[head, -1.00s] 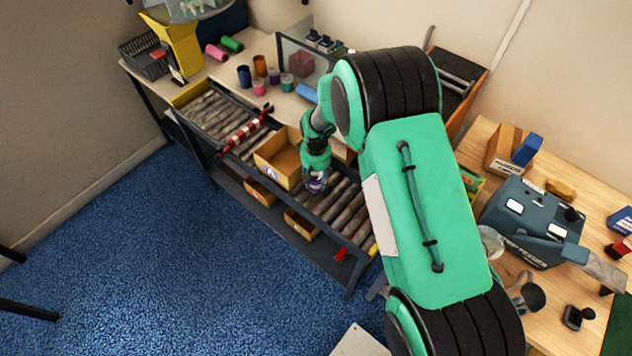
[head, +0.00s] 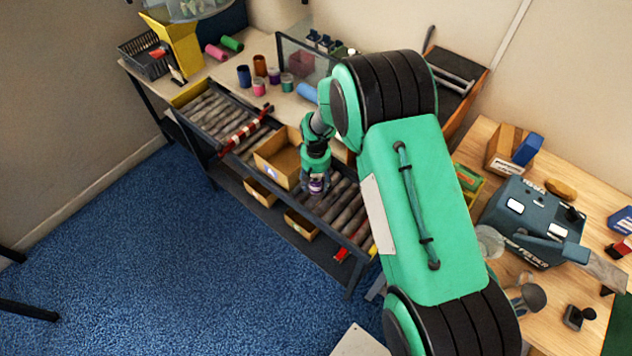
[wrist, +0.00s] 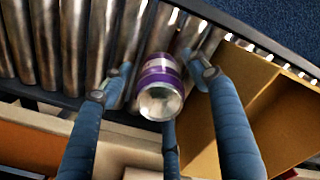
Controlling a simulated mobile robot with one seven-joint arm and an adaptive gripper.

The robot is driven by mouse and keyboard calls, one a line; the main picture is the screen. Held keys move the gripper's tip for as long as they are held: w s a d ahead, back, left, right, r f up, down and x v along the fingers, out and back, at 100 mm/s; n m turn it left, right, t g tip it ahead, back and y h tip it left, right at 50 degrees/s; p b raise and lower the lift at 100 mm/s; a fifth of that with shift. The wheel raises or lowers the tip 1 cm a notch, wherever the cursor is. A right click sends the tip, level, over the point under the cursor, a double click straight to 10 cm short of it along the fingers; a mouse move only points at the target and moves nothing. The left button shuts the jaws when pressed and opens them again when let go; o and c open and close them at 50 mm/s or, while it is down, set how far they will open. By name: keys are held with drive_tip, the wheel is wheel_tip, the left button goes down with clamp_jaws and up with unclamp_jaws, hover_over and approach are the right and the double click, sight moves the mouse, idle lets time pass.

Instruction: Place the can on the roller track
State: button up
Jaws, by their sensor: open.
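The can (wrist: 162,85), purple with a white band and a silver end, is at the roller track (wrist: 103,45). It shows small under my gripper in the head view (head: 317,187). In the wrist view its silver end faces the camera and it appears to stand on the rollers, though its far end is hidden. My gripper (wrist: 155,82) is open, with its blue fingers spread to the left and right of the can and a third finger below it in the picture. Gaps show between the can and the side fingers.
An open cardboard box (head: 277,158) sits on the track left of my gripper and shows close at right in the wrist view (wrist: 275,110). A red-and-white striped bar (head: 245,130) crosses the track further left. Free rollers (head: 345,213) lie to the right.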

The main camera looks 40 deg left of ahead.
drive_tip(key=shift+r, duration=0.1)
wheel_tip(320, 180, up, 12)
drive_tip(key=shift+r+p, duration=0.1)
drive_tip(key=shift+p, duration=0.45)
idle(0.8)
